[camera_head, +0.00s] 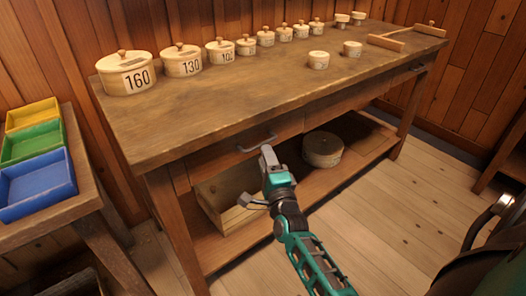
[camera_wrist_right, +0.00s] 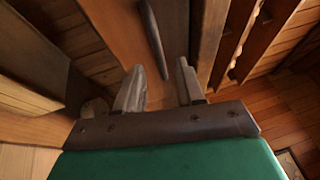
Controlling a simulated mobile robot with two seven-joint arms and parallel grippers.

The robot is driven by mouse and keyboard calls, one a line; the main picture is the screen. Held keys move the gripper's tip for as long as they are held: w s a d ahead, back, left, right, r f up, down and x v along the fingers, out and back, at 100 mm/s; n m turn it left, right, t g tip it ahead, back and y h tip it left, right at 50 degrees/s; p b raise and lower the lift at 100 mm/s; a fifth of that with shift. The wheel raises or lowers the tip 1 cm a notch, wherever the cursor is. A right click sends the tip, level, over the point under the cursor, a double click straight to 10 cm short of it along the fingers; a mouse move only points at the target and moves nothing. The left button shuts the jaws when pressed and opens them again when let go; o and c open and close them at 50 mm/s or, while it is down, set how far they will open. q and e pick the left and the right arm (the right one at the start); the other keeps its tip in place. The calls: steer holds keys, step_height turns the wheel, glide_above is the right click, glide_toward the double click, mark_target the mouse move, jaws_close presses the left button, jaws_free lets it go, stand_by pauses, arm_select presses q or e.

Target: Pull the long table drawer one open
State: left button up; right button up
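The long table (camera_head: 200,115) has a drawer front (camera_head: 215,162) below its top at the near end, with a metal bar handle (camera_head: 258,145). The drawer looks shut. A second handle (camera_head: 416,68) shows farther along the table. My right gripper (camera_head: 267,152) is just below and beside the near handle. In the right wrist view the two fingers (camera_wrist_right: 160,85) stand apart with nothing between them. The dark handle bar (camera_wrist_right: 154,40) lies ahead of the gap, its end close to the fingertips; I cannot tell whether they touch. My left gripper is not in view.
Lidded round boxes (camera_head: 127,72) line the tabletop. Below, a wooden crate (camera_head: 228,205) and a round box (camera_head: 322,149) stand on the lower shelf. A side table with coloured trays (camera_head: 35,185) stands at left. Floor before the table is clear.

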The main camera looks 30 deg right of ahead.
steer(key=shift+x, duration=2.05)
steer(key=shift+c, duration=0.3)
jaws_close()
